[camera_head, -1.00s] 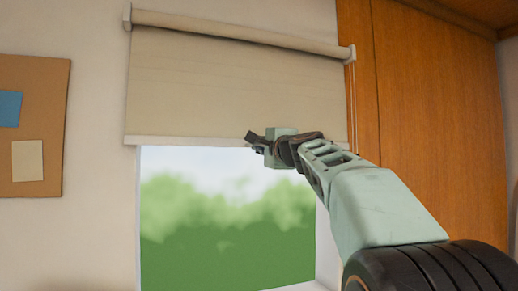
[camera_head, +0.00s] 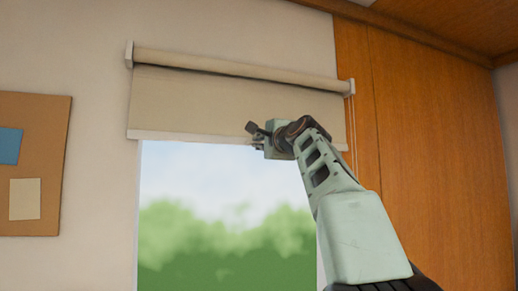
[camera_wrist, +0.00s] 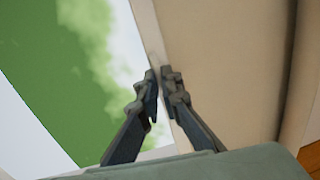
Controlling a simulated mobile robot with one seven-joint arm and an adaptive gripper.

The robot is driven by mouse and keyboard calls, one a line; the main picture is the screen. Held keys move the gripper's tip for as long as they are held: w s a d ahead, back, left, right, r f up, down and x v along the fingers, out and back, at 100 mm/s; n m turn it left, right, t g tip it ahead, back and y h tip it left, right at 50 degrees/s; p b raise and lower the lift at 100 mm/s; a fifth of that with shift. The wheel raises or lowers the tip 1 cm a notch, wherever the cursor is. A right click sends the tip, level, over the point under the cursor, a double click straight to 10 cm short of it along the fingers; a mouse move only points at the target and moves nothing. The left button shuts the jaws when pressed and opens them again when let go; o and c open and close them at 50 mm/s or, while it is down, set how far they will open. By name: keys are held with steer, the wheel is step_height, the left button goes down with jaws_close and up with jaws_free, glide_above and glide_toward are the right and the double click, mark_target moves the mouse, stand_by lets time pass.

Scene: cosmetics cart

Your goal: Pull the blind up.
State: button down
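The beige roller blind (camera_head: 200,100) hangs part way down from its roll over the window in the head view. Its pale bottom bar (camera_head: 180,138) runs along the lower edge of the fabric. My gripper (camera_head: 256,133) is at this bar, right of its middle. In the wrist view, the two dark fingers of my gripper (camera_wrist: 160,75) are close together on either side of the bottom bar (camera_wrist: 180,130), shut on it. The fabric (camera_wrist: 235,60) lies to the right there. The exact finger contact is partly hidden in the head view.
The blind's roll (camera_head: 240,69) sits between two white brackets above. A thin cord (camera_head: 353,135) hangs at the right beside a wooden cabinet (camera_head: 430,140). A cork board (camera_head: 45,125) is on the left wall. The window (camera_head: 210,210) below is clear.

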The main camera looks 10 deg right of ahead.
steer(key=shift+r, duration=0.15)
steer(key=c, duration=2.1)
jaws_free()
steer(key=shift+v, duration=6)
